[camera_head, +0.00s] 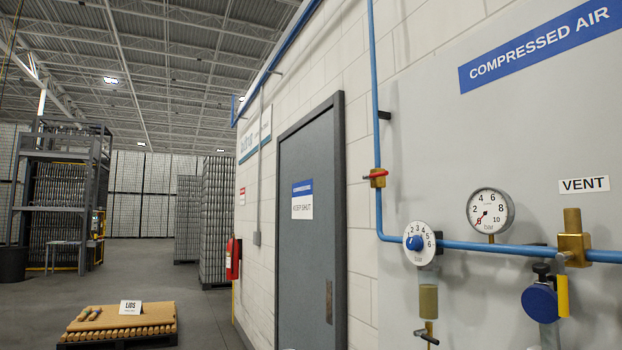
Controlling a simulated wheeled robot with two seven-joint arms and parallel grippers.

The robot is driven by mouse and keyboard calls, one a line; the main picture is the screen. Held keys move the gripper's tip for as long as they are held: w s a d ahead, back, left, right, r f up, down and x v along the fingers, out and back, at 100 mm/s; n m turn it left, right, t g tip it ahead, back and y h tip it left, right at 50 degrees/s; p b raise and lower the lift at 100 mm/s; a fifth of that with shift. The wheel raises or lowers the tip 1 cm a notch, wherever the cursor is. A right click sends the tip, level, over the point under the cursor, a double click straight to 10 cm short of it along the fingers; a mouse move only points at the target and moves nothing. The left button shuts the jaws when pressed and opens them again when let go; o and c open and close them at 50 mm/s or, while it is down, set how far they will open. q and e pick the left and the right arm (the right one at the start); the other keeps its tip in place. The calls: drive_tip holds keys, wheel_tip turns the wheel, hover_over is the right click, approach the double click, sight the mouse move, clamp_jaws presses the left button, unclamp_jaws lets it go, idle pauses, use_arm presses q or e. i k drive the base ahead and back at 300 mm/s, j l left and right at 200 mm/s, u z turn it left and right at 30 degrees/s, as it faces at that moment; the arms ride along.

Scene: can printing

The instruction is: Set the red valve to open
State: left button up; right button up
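The red valve (378,175) sits on the vertical blue pipe (372,85) on the wall, right of the grey door. It has a small brass body and a red handle. The handle looks roughly level, across the upright pipe. Neither of my grippers shows in the head view, and nothing is touching the valve.
Right of the valve are a white numbered dial (418,243) with a blue knob, a pressure gauge (490,211), and a brass fitting (573,248) with a yellow lever (563,295) below a VENT sign (584,185). A pallet of lids (118,340) stands lower left.

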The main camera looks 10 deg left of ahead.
sight(371, 177)
drive_tip(key=i+j, duration=0.8)
drive_tip(key=j, duration=0.15)
drive_tip(key=i+j+z, duration=0.1)
drive_tip(key=i+j, duration=0.7)
drive_tip(key=j, duration=0.25)
